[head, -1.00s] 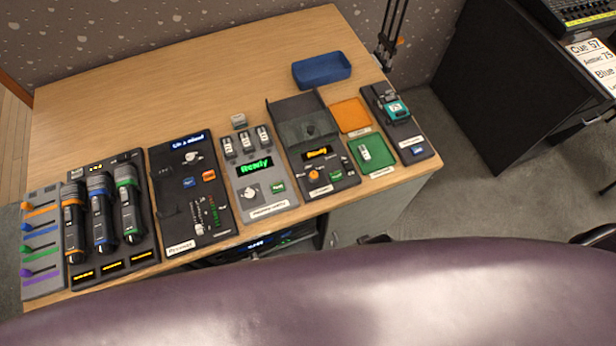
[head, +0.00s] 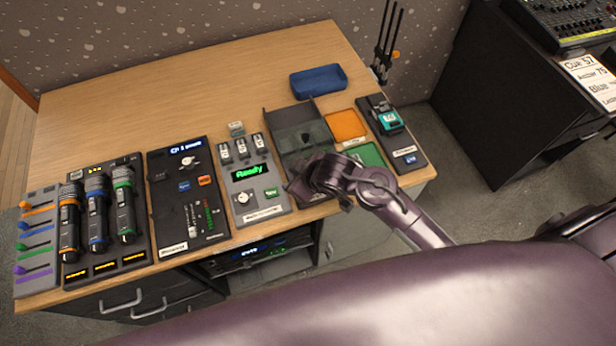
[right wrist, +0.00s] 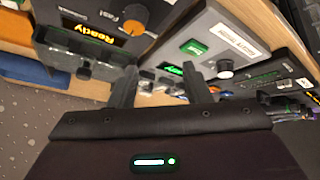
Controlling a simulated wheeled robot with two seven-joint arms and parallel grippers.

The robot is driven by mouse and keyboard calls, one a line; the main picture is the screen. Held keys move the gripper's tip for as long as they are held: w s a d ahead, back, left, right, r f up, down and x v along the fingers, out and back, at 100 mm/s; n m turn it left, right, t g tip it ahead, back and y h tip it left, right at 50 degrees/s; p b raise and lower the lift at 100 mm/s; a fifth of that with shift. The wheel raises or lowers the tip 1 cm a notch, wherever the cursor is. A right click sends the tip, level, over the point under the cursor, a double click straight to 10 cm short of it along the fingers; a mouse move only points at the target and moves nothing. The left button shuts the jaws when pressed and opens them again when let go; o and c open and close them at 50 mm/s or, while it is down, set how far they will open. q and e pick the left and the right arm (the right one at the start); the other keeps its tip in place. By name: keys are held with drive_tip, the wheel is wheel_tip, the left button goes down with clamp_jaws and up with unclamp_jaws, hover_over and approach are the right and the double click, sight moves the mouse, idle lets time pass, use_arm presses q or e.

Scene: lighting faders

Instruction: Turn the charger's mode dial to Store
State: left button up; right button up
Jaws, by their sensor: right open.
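A grey unit (head: 262,192) on the desk has a green "Ready" display, a white-and-black dial (head: 243,197), a green button and several small packs in its top slots. Its dial also shows in the right wrist view (right wrist: 225,68). Beside it is a dark unit (head: 295,125) with an open bay. Its orange dial (right wrist: 135,14) and amber "Ready" display show in the right wrist view; my arm hides them in the head view. Which unit is the charger I cannot read for sure. My right gripper (head: 303,184) is open and empty above the dark unit's front. My left gripper is out of view.
To the left are a dark panel (head: 165,225), flashlights in a dock (head: 138,255) and a fader strip (head: 37,282). An orange tray (head: 346,125), a green tray (head: 375,152) and a teal device (head: 388,119) lie right. The desk's back is mostly clear.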

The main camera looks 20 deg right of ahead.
drive_tip(key=w+a+r+n+y, duration=0.2)
drive_tip(key=w+a+n, duration=0.1)
drive_tip(key=n, duration=0.1)
drive_tip(key=s+d+n+g, duration=0.3)
drive_tip(key=d+n+g, duration=0.15)
drive_tip(key=d, duration=0.55)
drive_tip(key=shift+m+g+h, duration=0.4)
drive_tip(key=shift+m+g, duration=0.05)
drive_tip(key=x, duration=0.7)
drive_tip(key=shift+w+a, duration=0.3)
drive_tip(key=shift+a, duration=0.05)
drive_tip(key=shift+r, duration=0.1)
clamp_jaws()
